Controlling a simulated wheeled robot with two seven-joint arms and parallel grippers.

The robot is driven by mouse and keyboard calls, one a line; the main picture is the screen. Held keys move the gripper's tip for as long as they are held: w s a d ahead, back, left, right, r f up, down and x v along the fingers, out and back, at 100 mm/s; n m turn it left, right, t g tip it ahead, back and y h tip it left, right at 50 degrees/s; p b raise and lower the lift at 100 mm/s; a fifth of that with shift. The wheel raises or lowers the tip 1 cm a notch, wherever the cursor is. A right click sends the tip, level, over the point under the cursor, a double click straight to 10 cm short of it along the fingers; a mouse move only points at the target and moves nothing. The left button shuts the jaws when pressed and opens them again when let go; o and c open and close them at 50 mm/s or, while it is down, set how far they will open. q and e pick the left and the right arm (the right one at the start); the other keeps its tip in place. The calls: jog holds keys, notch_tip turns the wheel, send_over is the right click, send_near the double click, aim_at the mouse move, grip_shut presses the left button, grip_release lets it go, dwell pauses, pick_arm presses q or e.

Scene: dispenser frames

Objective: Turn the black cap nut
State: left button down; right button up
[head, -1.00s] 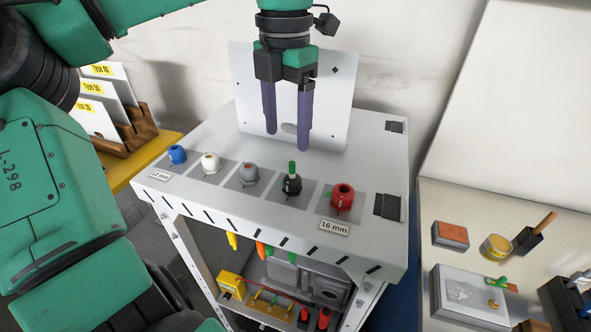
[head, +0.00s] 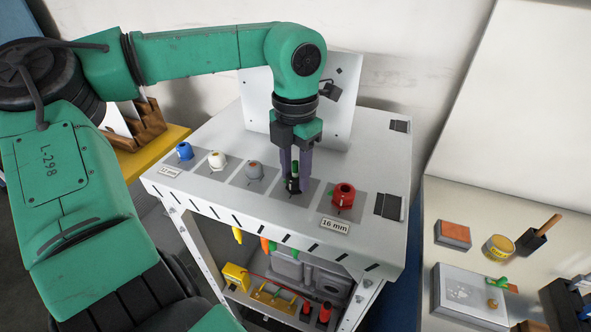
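The black cap nut (head: 293,184) sits in the fourth place of the dispenser's front row, between the grey and red ones. A green part shows at its top. My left gripper (head: 295,176) points straight down over it, with its purple fingers low around or just behind the nut. The fingers partly hide the nut. I cannot tell whether they touch it or are closed on it. My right gripper is not in view.
The row on the white dispenser top (head: 225,135) also holds blue (head: 184,152), white (head: 217,160), grey (head: 255,171) and red (head: 343,195) cap nuts. An upright white plate (head: 345,100) stands behind. A side table (head: 480,210) with tools is at right.

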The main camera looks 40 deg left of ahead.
pick_arm(q)
jog(key=shift+m, duration=0.4)
jog(key=m+b, duration=0.1)
jog(key=m, duration=0.1)
jog(key=shift+w+m, duration=0.1)
jog(key=shift+m, duration=0.3)
jog(key=m, duration=0.5)
jog(key=shift+r+m, duration=0.15)
jog(key=shift+m, duration=0.15)
jog(key=m, duration=1.1)
jog(key=shift+m, duration=0.3)
